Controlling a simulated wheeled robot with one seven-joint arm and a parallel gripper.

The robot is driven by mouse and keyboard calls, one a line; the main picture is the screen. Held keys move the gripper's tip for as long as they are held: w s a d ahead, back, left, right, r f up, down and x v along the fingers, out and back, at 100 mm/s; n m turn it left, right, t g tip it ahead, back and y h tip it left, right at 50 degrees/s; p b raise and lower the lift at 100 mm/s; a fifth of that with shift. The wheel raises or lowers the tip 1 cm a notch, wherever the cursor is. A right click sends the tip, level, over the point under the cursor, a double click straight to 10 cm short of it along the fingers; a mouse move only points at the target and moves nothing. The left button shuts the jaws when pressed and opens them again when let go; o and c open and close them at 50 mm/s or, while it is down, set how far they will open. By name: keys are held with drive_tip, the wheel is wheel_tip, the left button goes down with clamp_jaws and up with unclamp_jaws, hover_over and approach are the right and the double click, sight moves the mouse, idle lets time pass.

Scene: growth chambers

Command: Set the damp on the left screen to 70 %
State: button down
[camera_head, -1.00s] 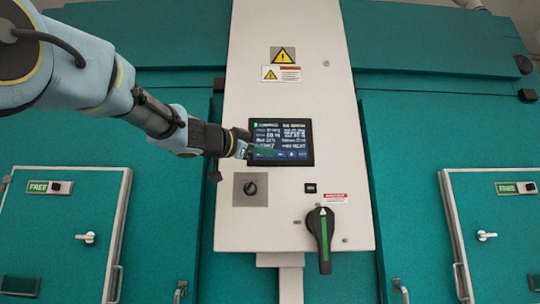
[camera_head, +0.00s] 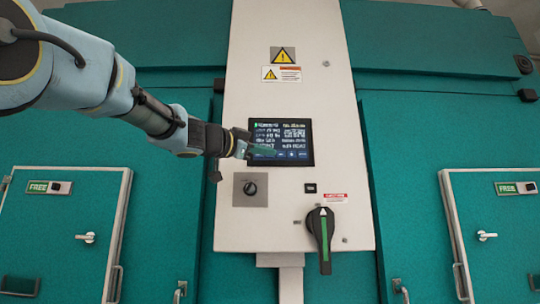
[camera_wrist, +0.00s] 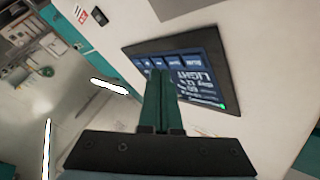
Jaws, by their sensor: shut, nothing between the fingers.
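The control screen (camera_head: 293,135) is a dark-framed panel with pale text on the white cabinet front. It also shows in the wrist view (camera_wrist: 210,62), tilted, where the word LIGHT, smaller lines and a row of blue buttons can be seen. Its readings are too small to tell in the head view. My gripper (camera_head: 270,152) comes from the left, with its green fingers over the lower left part of the screen. In the wrist view the fingers (camera_wrist: 161,74) are pressed together, empty, and cover part of the screen. I cannot tell whether the tips touch the glass.
Below the screen are a small black knob (camera_head: 250,188) on a grey plate and a large black rotary handle (camera_head: 323,235) with a green stripe.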

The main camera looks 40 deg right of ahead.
drive_tip(key=shift+w+d+f+b, duration=0.1)
drive_tip(key=shift+w+b, duration=0.05)
drive_tip(key=shift+b, duration=0.2)
idle(0.5)
drive_tip(key=shift+w+d, duration=0.1)
drive_tip(key=shift+w+d+b, duration=0.25)
drive_tip(key=shift+w+b, duration=0.05)
drive_tip(key=shift+b, duration=0.15)
idle(0.6)
drive_tip(key=shift+s+a, duration=0.1)
idle(0.3)
drive_tip(key=shift+s+a+b, duration=0.25)
drive_tip(key=shift+s+b, duration=0.05)
drive_tip(key=shift+b, duration=0.45)
drive_tip(key=shift+s+a, duration=0.1)
drive_tip(key=shift+s, duration=0.05)
